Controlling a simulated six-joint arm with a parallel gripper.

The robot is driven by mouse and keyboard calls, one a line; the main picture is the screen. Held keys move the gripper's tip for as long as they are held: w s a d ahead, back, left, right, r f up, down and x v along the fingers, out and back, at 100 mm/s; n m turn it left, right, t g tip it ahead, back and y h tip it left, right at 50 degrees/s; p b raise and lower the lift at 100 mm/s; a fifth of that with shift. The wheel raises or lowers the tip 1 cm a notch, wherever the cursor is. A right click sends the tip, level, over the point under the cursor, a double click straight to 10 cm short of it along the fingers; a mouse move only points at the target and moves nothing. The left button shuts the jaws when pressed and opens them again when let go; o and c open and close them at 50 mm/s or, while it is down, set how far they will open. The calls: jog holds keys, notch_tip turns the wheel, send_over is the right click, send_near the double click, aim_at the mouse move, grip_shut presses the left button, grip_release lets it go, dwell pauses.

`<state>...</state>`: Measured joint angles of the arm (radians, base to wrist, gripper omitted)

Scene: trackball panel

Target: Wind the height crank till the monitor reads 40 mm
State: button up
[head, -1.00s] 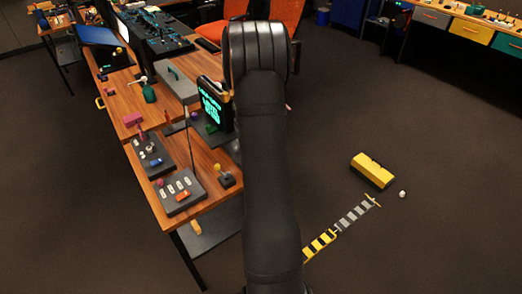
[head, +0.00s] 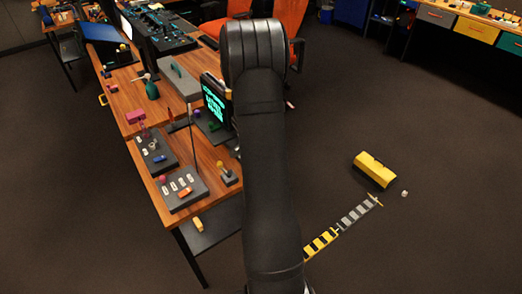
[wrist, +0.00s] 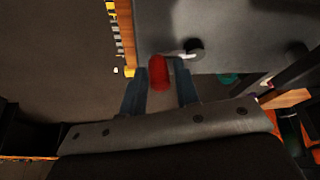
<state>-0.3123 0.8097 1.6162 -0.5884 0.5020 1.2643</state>
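The crank shows in the wrist view as a red handle (wrist: 158,72) beside a dark round hub with a pale arm (wrist: 190,50), on a grey panel (wrist: 225,20). My gripper (wrist: 160,78) is open, with one finger on each side of the red handle. Narrow gaps show between handle and fingers. The monitor (head: 216,100) stands on the wooden desk in the head view with green text on a dark screen. Its text is too small to read. In the head view my arm hides the gripper and crank.
The wooden desk (head: 212,155) carries a switch box (head: 181,198), a second control box (head: 155,165) and a grey case (head: 180,83). A yellow box (head: 375,170) lies on the floor at right. The floor there is mostly clear.

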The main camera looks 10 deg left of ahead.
jog(key=shift+o, duration=0.9)
jog(key=v, duration=1.7)
jog(key=shift+r, duration=0.25)
jog(key=x, duration=1.7)
jog(key=shift+f, duration=0.2)
jog(key=shift+r, duration=0.1)
